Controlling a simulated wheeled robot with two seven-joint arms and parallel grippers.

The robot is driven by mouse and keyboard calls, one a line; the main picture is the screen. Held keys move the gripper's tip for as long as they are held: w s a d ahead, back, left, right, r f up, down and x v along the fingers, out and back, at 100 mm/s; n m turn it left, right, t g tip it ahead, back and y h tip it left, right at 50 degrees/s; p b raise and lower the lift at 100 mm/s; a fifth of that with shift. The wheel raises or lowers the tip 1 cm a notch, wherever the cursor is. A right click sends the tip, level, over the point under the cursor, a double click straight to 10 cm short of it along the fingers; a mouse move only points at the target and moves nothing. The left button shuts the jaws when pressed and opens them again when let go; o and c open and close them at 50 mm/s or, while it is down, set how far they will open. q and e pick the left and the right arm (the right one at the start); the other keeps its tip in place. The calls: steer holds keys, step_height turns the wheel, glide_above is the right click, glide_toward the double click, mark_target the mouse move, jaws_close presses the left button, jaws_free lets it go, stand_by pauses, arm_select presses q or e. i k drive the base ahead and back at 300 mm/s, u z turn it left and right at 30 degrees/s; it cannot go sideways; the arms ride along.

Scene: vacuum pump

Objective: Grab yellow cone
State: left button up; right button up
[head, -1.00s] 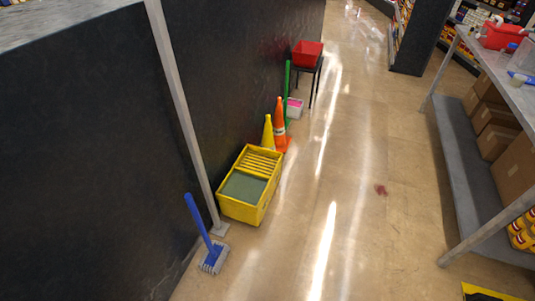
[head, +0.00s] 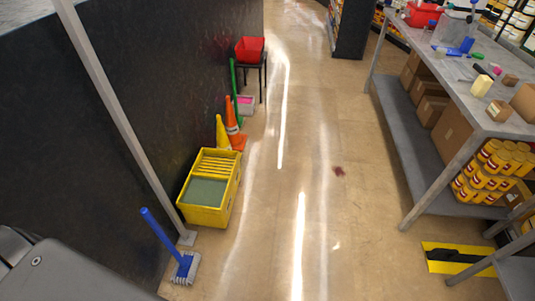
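The yellow cone (head: 222,133) stands upright on the floor by the dark wall, in the left half of the head view. Its lower part is hidden behind the yellow mop bucket (head: 208,211). An orange cone (head: 233,126) with a pale band stands just behind it, to its right. Neither of my grippers is in view. A dark grey part at the bottom left seems to be mine.
A blue-handled brush (head: 163,237) leans near a pale post (head: 122,120). A red bin (head: 249,48) on a small table and a pink-and-white box (head: 245,104) stand beyond the cones. A metal workbench (head: 405,112) stands at right.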

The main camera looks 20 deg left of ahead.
mark_target(223, 143)
steer(key=z, duration=0.1)
steer(key=i, duration=3.15)
steer(key=u, duration=2.8)
